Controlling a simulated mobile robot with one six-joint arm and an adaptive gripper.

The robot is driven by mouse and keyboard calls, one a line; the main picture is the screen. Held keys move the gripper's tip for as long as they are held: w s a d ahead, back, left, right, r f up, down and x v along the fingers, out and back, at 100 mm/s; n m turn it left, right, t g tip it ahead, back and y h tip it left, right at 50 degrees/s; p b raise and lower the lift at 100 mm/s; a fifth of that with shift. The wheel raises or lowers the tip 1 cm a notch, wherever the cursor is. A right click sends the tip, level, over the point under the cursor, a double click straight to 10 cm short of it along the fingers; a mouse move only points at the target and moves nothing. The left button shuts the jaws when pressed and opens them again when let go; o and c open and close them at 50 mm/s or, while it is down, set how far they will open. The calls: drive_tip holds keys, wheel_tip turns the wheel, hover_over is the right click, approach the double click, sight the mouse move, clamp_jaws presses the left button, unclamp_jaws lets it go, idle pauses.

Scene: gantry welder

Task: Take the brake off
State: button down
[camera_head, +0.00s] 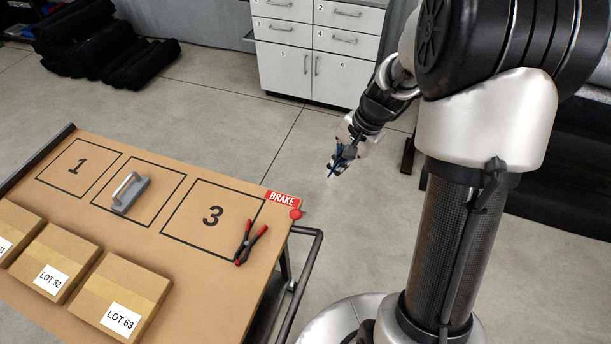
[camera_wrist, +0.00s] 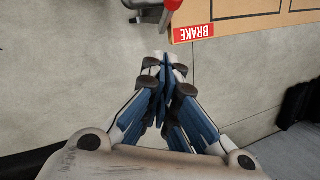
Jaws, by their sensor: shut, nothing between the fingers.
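In the wrist view the label (camera_wrist: 194,33) shows upside down at the top, and the red knob (camera_wrist: 173,5) is partly cut off by the top edge. My gripper (camera_head: 333,173) is in the air to the right of the cart, apart from the knob. In the wrist view its blue fingers (camera_wrist: 166,62) are together and empty, below the knob in the picture.
On the cart top (camera_head: 140,220) are a grey block with a handle (camera_head: 130,193), red-handled pliers (camera_head: 250,243) and several boxes, including LOT 63 (camera_head: 122,297). A dark tube handle (camera_head: 308,262) sticks out at the cart's right end. White cabinets (camera_head: 315,50) stand behind.

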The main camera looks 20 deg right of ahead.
sight(300, 214)
drive_tip(key=a+f+b, duration=0.3)
drive_tip(key=a+f, duration=0.4)
drive_tip(key=f, duration=0.3)
drive_tip(key=shift+s+f+b, duration=0.15)
drive_tip(key=shift+s+b, duration=0.2)
drive_tip(key=shift+b, duration=0.05)
drive_tip(key=shift+a, duration=0.1)
drive_tip(key=s+a+f+b, duration=0.2)
drive_tip(key=s+a+b, duration=0.1)
drive_tip(key=s+b, duration=0.1)
drive_tip(key=shift+s+a+f+t+b, duration=0.2)
drive_tip(key=shift+s+t+b, duration=0.2)
drive_tip(key=shift+b, duration=0.4)
